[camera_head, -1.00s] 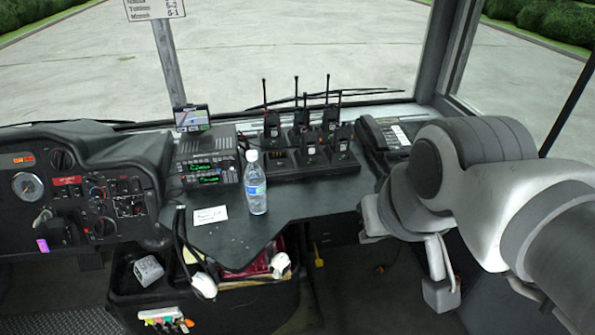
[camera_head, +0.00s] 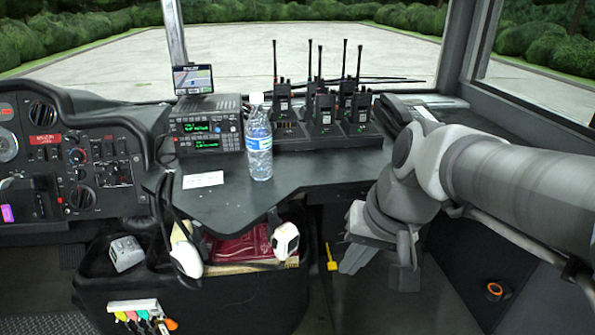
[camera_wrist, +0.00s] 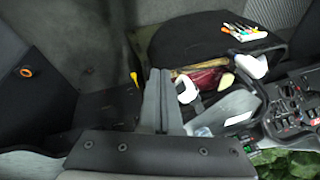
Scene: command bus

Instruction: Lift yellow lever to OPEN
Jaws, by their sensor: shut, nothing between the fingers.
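The yellow lever (camera_head: 330,257) is a small bright piece low in the dark gap below the dashboard shelf, right of the bin. It also shows in the wrist view (camera_wrist: 134,79), left of my fingers. My gripper (camera_head: 353,262) points down just right of the lever in the head view, and a gap shows between them. In the wrist view my gripper (camera_wrist: 160,73) has its two fingers together, with nothing held. Which position the lever is in is too small to tell.
A black bin (camera_head: 200,297) with papers and white handsets stands left of the lever. The shelf (camera_head: 235,215) above carries a water bottle (camera_head: 258,145), a radio (camera_head: 205,130) and walkie-talkies (camera_head: 322,112). An orange ring (camera_head: 494,290) is on the right panel.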

